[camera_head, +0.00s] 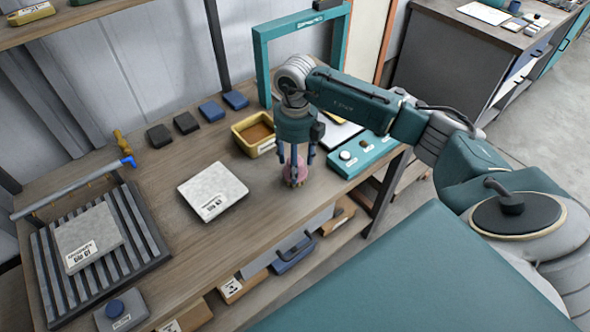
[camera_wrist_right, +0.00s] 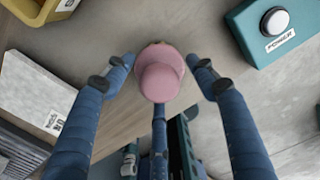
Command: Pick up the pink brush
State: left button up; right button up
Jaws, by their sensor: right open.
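The pink brush (camera_head: 295,170) stands on the wooden table, near its right front edge. In the right wrist view the pink brush (camera_wrist_right: 160,75) shows from above, between the spread fingers. My right gripper (camera_head: 297,172) points down over the brush, with its fingers on both sides of it. In the right wrist view my right gripper (camera_wrist_right: 160,72) is open, with gaps between the fingers and the brush. My left gripper is in neither view.
A yellow bin (camera_head: 241,139) stands behind the brush. A teal button box (camera_head: 362,154) is to its right and a pale labelled slab (camera_head: 212,190) to its left. A slatted rack (camera_head: 146,231) holds another slab at the left. A teal frame (camera_head: 262,66) rises at the back.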

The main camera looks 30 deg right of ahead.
jog(key=c, duration=1.3)
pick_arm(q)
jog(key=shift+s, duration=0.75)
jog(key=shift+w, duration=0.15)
pick_arm(e)
jog(key=shift+r, duration=0.6)
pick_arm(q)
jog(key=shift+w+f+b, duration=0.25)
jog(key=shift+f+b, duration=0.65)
pick_arm(e)
jog(key=shift+r, duration=9.5)
